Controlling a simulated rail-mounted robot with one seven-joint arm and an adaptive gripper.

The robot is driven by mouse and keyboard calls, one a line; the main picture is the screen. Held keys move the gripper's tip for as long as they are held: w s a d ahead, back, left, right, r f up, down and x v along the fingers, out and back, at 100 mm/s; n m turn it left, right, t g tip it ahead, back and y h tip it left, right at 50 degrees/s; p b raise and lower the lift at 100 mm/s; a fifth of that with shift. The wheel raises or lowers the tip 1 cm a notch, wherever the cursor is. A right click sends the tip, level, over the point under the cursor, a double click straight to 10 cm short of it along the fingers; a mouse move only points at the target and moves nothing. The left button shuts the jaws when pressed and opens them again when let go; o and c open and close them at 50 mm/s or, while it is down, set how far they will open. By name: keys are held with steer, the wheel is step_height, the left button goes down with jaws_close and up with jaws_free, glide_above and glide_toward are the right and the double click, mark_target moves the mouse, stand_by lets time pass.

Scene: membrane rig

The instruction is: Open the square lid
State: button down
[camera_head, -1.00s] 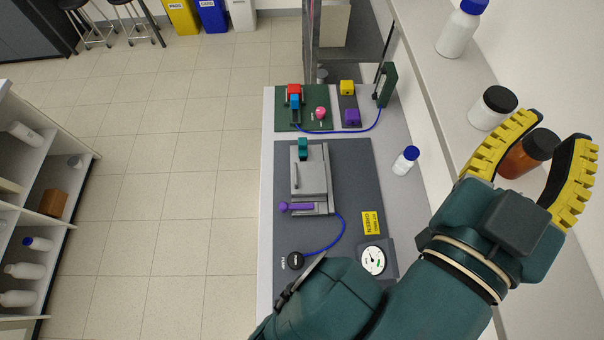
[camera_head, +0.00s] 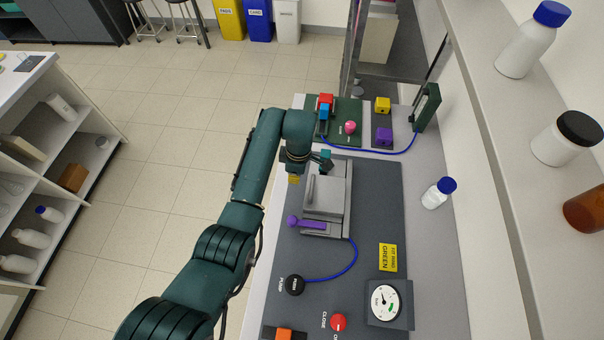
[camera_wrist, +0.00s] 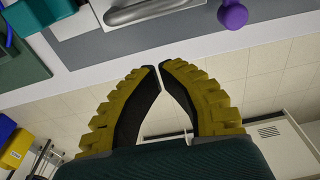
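The square lid (camera_head: 333,190) is a grey plate lying flat on a grey housing on the dark panel, with a bar handle (camera_head: 311,188) along its left side. A purple lever (camera_head: 307,223) lies across its near edge and a teal part (camera_head: 326,158) is at its far edge. My gripper (camera_head: 294,179) is just left of the lid's far part, mostly hidden by my wrist. In the wrist view its yellow fingers (camera_wrist: 159,67) nearly meet at the tips, with nothing between them. The handle (camera_wrist: 150,10) and purple knob (camera_wrist: 232,14) show beyond the fingertips, apart from them.
A black knob (camera_head: 295,285) on a blue cable, a gauge (camera_head: 385,302) and a red knob (camera_head: 338,322) are on the near panel. A green board (camera_head: 348,108) with coloured blocks is behind. A white bottle (camera_head: 435,195) stands right. Open floor lies left of the bench.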

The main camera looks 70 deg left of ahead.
steer(key=f, duration=0.6)
steer(key=shift+s+a+f+b, duration=0.1)
steer(key=shift+s+a+b, duration=0.05)
steer(key=shift+s+b, duration=0.15)
steer(key=shift+w, duration=0.4)
steer(key=shift+w+d+r+p, duration=0.3)
steer(key=shift+w+d+r, duration=0.15)
steer(key=shift+w, duration=0.15)
steer(key=shift+w+d+r+p, duration=0.3)
steer(key=shift+w+d+r, duration=0.1)
steer(key=shift+w, duration=0.15)
steer(key=shift+a+r, duration=0.1)
steer(key=shift+r, duration=0.05)
